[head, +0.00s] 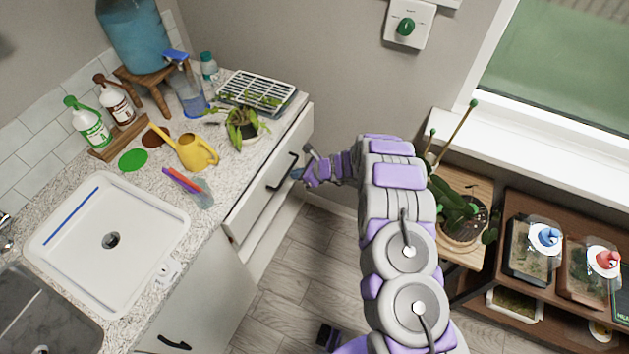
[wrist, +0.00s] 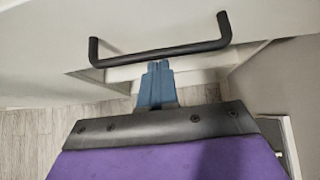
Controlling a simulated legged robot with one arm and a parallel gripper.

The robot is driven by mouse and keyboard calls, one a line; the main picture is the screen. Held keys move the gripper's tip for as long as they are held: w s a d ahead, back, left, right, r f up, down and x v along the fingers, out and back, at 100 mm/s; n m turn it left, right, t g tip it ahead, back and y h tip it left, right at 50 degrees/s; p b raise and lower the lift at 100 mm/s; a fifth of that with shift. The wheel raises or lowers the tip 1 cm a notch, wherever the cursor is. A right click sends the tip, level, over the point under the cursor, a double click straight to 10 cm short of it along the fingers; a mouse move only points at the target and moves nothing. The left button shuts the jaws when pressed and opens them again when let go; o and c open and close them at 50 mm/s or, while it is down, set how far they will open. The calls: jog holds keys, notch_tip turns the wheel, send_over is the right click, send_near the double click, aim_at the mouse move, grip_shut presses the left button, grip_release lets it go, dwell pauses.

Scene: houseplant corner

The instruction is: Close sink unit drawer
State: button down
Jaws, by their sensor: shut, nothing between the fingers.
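The white sink unit drawer (head: 262,186) is at the right part of the counter front, with a black bar handle (head: 283,171). No drawer interior shows; I cannot tell whether a small gap is left. My gripper (head: 297,174) is at the drawer front, close beside the handle. In the wrist view, the handle (wrist: 160,53) crosses above the blue fingers of my gripper (wrist: 157,66). The fingers are together and empty, with their tips just below the bar. I cannot tell whether they touch the bar or the drawer front (wrist: 170,20).
The counter (head: 215,225) holds a white sink (head: 75,245), a yellow watering can (head: 197,153), bottles and a drooping plant (head: 243,128). A lower cabinet door (head: 195,300) is to the left. A wooden plant stand (head: 470,195) is to the right. Floor (head: 300,270) between is clear.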

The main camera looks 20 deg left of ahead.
aim_at(288, 171)
jog(key=a, duration=0.3)
jog(key=shift+w, duration=0.15)
jog(key=shift+a+r, duration=0.15)
jog(key=shift+a, duration=0.1)
jog(key=shift+a, duration=0.15)
jog(key=shift+r, duration=0.1)
